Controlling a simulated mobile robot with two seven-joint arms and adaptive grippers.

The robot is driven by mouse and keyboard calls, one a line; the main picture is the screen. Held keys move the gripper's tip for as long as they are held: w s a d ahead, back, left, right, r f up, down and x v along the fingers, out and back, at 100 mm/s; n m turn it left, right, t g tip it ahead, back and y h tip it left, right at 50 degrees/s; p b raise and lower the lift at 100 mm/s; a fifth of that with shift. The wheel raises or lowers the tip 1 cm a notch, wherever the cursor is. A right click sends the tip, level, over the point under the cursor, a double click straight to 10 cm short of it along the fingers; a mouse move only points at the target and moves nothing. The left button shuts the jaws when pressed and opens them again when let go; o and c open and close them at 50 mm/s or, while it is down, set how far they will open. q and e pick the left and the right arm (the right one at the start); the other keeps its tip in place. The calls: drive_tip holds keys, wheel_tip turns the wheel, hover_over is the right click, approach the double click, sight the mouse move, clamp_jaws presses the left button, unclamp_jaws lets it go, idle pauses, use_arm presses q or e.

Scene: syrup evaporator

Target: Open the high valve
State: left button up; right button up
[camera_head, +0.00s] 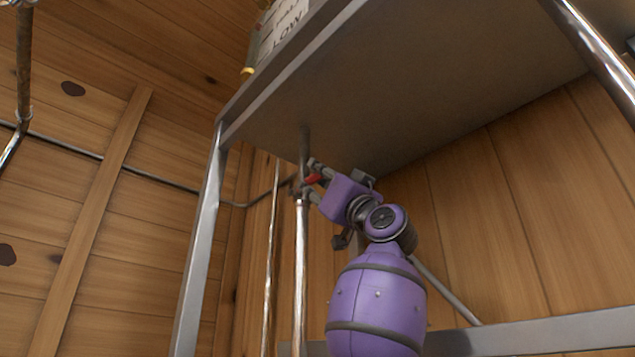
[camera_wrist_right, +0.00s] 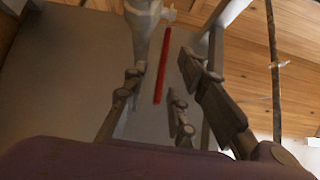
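The valve's red handle (camera_head: 313,179) shows as a small patch on a vertical pipe (camera_head: 301,265) under a grey metal shelf. In the right wrist view the red handle (camera_wrist_right: 164,72) is a long thin bar. My right gripper (camera_head: 308,179) is at the valve, its fingers on either side of the handle. In the right wrist view the right gripper (camera_wrist_right: 166,80) is open, with the bar between its fingers and gaps visible at both sides. The gripper hides part of the valve in the head view. My left gripper is not in view.
The grey shelf's underside (camera_head: 400,85) hangs just above my right gripper. A metal leg (camera_head: 199,245) stands to the left of the pipe. Wooden walls (camera_head: 530,200) lie behind.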

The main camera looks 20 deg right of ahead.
drive_tip(key=shift+w+a+r, duration=0.15)
drive_tip(key=shift+w+r, duration=0.1)
drive_tip(key=shift+w, duration=0.05)
clamp_jaws()
idle(0.3)
